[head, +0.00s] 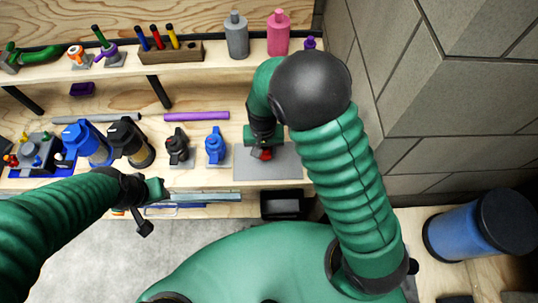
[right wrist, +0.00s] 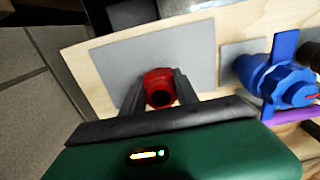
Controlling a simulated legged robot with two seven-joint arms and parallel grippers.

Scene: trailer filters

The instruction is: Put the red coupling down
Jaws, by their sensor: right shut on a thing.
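The red coupling (head: 263,153) shows in the head view at the tip of my right gripper (head: 265,147), over the grey mat (head: 285,167) on the shelf. In the right wrist view the red coupling (right wrist: 159,88) sits between the two dark fingers of my right gripper (right wrist: 158,92), which is shut on it. The grey mat (right wrist: 193,50) lies behind it; I cannot tell if the coupling touches the mat. My left gripper (head: 146,213) is in front of the lower shelf, apart from the coupling; its finger opening is not clear.
A blue valve (head: 215,146) and a black valve (head: 177,147) stand left of the mat. A purple tube (head: 197,116) lies behind them. A black bin (head: 282,205) is below. A block wall (head: 400,90) bounds the right side. The mat's right part is bare.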

